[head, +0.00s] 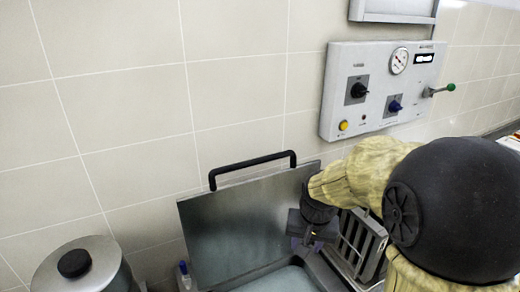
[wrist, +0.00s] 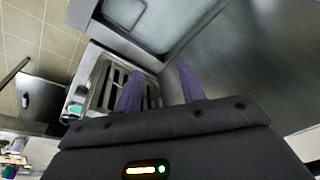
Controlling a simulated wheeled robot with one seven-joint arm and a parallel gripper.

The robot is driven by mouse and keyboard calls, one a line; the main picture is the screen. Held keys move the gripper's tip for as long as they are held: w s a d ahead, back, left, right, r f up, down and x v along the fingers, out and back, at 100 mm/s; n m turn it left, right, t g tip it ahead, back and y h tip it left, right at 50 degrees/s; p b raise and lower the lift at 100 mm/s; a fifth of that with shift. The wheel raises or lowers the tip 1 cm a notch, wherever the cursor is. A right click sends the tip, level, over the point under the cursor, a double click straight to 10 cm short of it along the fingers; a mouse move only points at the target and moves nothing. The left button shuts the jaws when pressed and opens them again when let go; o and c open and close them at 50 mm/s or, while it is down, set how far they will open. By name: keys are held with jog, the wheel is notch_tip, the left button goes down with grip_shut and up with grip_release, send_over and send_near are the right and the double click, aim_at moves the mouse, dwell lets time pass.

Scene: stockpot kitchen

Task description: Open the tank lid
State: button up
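The tank lid (head: 245,215) is a flat grey metal panel, raised and standing steeply on its edge in front of the tiled wall in the head view. Its black bar handle (head: 250,165) is along the top edge. Below it, the tank (head: 268,281) is uncovered and shows pale liquid inside. In the wrist view the lid (wrist: 245,65) fills the right side and the tank (wrist: 165,22) shows at the top. My gripper (head: 305,243) is low by the lid's right side. Its two purple fingers (wrist: 160,80) are apart with nothing seen between them; contact with the lid cannot be told.
A slotted metal rack (head: 358,243) stands right of the tank, close to my gripper. A control panel (head: 385,88) with gauge, knobs and a green-tipped lever is on the wall. A steel pot with a black-knobbed lid (head: 82,268) stands at the lower left.

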jog(key=w+a+r+m+p, duration=0.2)
jog(key=w+r+m+p, duration=0.1)
jog(key=w+r, duration=0.45)
jog(key=w+a+r+m+p, duration=0.2)
jog(key=w+r+m, duration=0.1)
jog(key=w+r, duration=0.5)
notch_tip(320, 180, up, 14)
jog(key=m+p, duration=0.4)
jog(key=m, duration=0.1)
send_over(262, 158)
jog(key=s, duration=0.3)
jog(key=shift+w+d+r+g, duration=0.15)
jog(key=shift+d+g, duration=0.25)
jog(key=shift+d, duration=0.1)
jog(key=w+f, duration=0.1)
jog(key=f, duration=0.4)
jog(key=f+p, duration=0.1)
jog(key=f, duration=0.5)
jog(key=w+a+f+p, duration=0.1)
jog(key=f, duration=0.5)
jog(key=shift+w+f, duration=0.1)
jog(key=shift+w, duration=0.2)
jog(key=shift+c, duration=0.4)
grip_shut()
